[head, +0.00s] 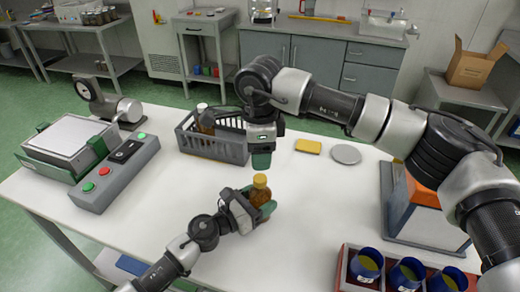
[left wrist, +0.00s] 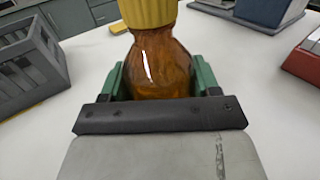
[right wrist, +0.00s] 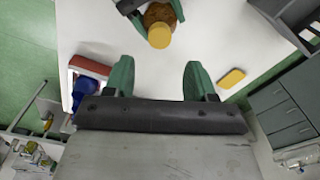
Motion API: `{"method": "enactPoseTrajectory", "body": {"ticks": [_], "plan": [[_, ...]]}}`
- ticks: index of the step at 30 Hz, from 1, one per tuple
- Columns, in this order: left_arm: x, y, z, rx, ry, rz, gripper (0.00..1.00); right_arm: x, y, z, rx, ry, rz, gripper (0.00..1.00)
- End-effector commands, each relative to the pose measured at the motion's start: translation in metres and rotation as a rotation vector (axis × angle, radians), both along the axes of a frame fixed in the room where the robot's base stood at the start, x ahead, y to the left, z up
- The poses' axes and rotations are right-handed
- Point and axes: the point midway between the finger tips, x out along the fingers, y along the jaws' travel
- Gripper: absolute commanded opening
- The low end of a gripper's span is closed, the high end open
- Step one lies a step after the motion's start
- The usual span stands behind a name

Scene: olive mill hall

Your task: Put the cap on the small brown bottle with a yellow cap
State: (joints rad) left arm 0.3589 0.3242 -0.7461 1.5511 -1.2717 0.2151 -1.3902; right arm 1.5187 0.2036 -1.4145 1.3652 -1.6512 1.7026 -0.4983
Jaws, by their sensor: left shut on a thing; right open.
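The small brown bottle (head: 262,194) stands upright in the middle of the white table, with its yellow cap (head: 260,181) on top of the neck. How tightly the cap sits cannot be told. My left gripper (head: 258,211) is shut around the bottle's body; the left wrist view shows the amber bottle (left wrist: 160,65) between the green fingers, below the yellow cap (left wrist: 148,12). My right gripper (head: 261,161) is open and empty, above and behind the bottle. In the right wrist view the yellow cap (right wrist: 159,35) lies beyond the open fingers (right wrist: 160,80).
A grey crate (head: 213,148) with a bottle stands behind left. A yellow block (head: 308,146) and a grey disc (head: 345,154) lie behind right. A red rack of blue cups (head: 345,281) is at front right, a machine with a button box (head: 118,172) at left.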

Motion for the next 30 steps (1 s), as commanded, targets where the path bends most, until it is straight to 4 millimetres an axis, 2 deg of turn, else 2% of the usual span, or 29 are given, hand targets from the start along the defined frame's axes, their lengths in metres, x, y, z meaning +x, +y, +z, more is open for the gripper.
{"method": "enactPoseTrajectory", "body": {"ticks": [15,20,28,29,30], "plan": [[0.0,0.0,0.0,0.0,0.0,0.0,0.0,0.0,0.0,-0.069,-0.002,0.003,-0.002,0.56],[0.0,0.0,0.0,0.0,0.0,0.0,0.0,0.0,0.0,-0.078,-0.001,0.001,-0.002,0.56],[0.0,0.0,0.0,0.0,0.0,0.0,0.0,0.0,0.0,-0.079,-0.001,0.0,-0.002,0.56],[0.0,0.0,0.0,0.0,0.0,0.0,0.0,0.0,0.0,-0.079,-0.001,0.0,-0.002,0.54],[0.0,0.0,0.0,0.0,0.0,0.0,0.0,0.0,0.0,-0.079,-0.001,0.0,-0.002,0.48]]}}
